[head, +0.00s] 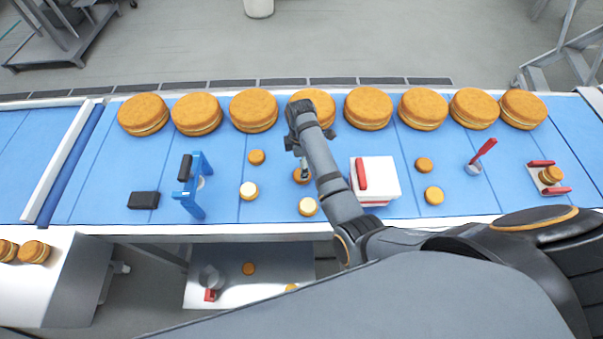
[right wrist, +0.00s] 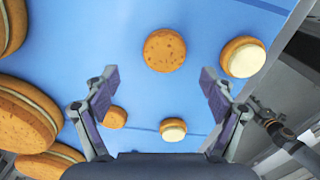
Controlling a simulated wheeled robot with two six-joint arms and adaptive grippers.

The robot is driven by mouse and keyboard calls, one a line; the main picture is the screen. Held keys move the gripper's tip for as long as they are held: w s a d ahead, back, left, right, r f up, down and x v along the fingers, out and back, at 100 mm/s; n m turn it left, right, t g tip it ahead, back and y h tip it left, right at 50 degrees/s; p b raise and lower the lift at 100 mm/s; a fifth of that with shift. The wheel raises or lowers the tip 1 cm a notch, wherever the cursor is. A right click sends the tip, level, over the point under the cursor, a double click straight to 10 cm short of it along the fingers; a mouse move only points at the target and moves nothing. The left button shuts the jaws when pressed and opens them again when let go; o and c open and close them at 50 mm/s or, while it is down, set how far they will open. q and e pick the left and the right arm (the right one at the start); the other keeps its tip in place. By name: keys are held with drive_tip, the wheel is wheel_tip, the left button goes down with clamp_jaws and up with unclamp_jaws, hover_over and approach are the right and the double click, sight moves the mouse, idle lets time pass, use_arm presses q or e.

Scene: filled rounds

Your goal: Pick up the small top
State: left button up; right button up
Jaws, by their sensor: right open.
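A small plain brown top (head: 301,176) lies on the blue belt, partly hidden by my right arm in the head view. In the right wrist view this top (right wrist: 164,50) lies just beyond the fingertips, roughly centred between them. My right gripper (right wrist: 160,80) is open and empty, above the belt; it also shows in the head view (head: 301,163). Other small plain brown rounds lie at left (head: 257,157) and right (head: 424,164) (head: 434,195). Cream-topped small rounds (head: 249,190) (head: 307,206) lie nearer the front edge. My left gripper is out of view.
A row of large filled rounds (head: 254,111) lines the far side of the belt (head: 100,170). A blue stand (head: 193,186) and black block (head: 143,200) stand left. A white box (head: 382,180), red-handled tool (head: 480,157) and red-ended holder (head: 549,178) are right.

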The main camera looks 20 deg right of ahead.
drive_tip(key=shift+s+f+p, duration=0.1)
drive_tip(key=shift+f+p, duration=0.5)
drive_tip(key=shift+p, duration=0.05)
drive_tip(key=f, duration=0.2)
drive_tip(key=shift+s+f+p, duration=0.3)
drive_tip(key=shift+f+p, duration=0.1)
drive_tip(key=shift+d+f, duration=0.1)
drive_tip(key=shift+f, duration=0.45)
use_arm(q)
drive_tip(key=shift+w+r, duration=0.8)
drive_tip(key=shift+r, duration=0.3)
use_arm(e)
drive_tip(key=c, duration=0.9)
